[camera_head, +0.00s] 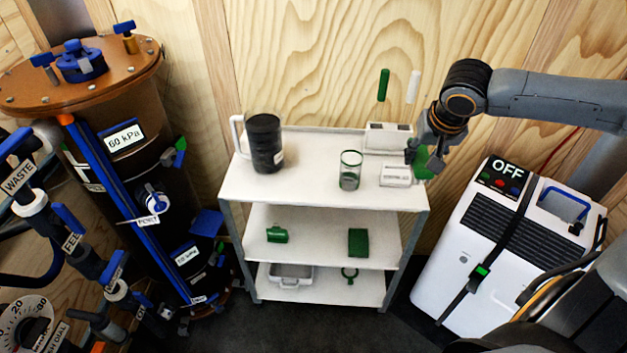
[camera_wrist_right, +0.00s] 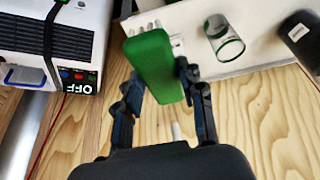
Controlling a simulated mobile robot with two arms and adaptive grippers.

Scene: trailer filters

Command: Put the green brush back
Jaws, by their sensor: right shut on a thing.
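My right gripper (camera_head: 431,146) is over the right end of the cart's top shelf. It is shut on a green, slab-shaped thing, which I take to be the green brush (camera_head: 421,163). In the right wrist view the green brush (camera_wrist_right: 154,65) is between the fingers of my right gripper (camera_wrist_right: 160,88), its broad face towards the camera. A white holder (camera_head: 388,137) stands at the back right of the top shelf, beside the gripper. A green handle (camera_head: 384,85) and a white handle (camera_head: 412,87) show upright above it. My left gripper is not in view.
The white cart (camera_head: 315,190) bears a black jug (camera_head: 265,143), a glass with green contents (camera_head: 350,170) and a small labelled white box (camera_head: 395,175). Green things lie on its middle shelf. A white OFF machine (camera_head: 470,245) stands right; a tank (camera_head: 130,130) stands left.

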